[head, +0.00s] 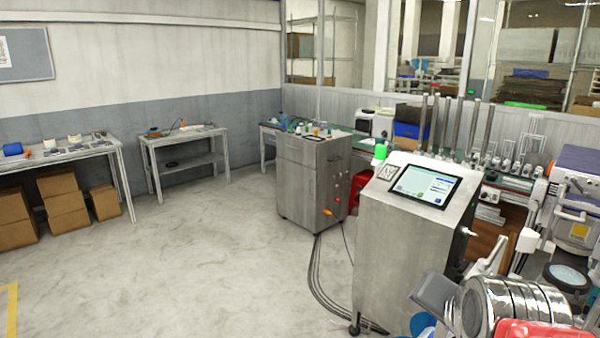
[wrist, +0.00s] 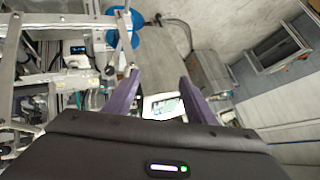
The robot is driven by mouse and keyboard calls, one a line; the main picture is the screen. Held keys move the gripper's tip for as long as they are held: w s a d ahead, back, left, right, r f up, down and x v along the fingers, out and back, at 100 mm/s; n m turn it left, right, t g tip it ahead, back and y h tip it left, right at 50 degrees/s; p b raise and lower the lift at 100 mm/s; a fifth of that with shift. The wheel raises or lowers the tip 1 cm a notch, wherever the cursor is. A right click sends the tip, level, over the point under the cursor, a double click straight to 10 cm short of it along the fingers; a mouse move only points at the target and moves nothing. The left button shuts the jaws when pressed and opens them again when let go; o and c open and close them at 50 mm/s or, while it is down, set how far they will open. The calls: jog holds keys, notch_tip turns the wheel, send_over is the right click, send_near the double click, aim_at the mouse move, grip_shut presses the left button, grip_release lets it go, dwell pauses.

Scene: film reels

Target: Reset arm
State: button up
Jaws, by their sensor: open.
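My gripper (wrist: 160,90) shows in the wrist view with two purple fingers set wide apart. It is open, and nothing is seen between the fingertips except the background, where a bright screen lies farther off. The wrist camera looks over the room at a rolled angle. In the head view my gripper cannot be made out. Metal film reel cans (head: 505,305) show at the lower right of the head view, close to the camera.
A steel console (head: 400,250) with a touch screen (head: 425,185) stands at centre right. A steel cabinet (head: 305,180) stands behind it, with cables on the floor between. Tables (head: 185,140) and cardboard boxes (head: 65,205) line the left. The floor (head: 180,260) at left is clear.

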jog(key=s+a+f+n+g+y, duration=0.1)
jog(key=s+a+f+n+g, duration=0.2)
jog(key=s+a+f+n, duration=0.4)
jog(key=s+a+n, duration=0.1)
jog(key=s, duration=0.2)
jog(key=shift+s+n+g+y, duration=0.2)
jog(key=shift+n+g+y, duration=0.1)
jog(key=shift+n, duration=0.1)
jog(key=shift+a, duration=0.1)
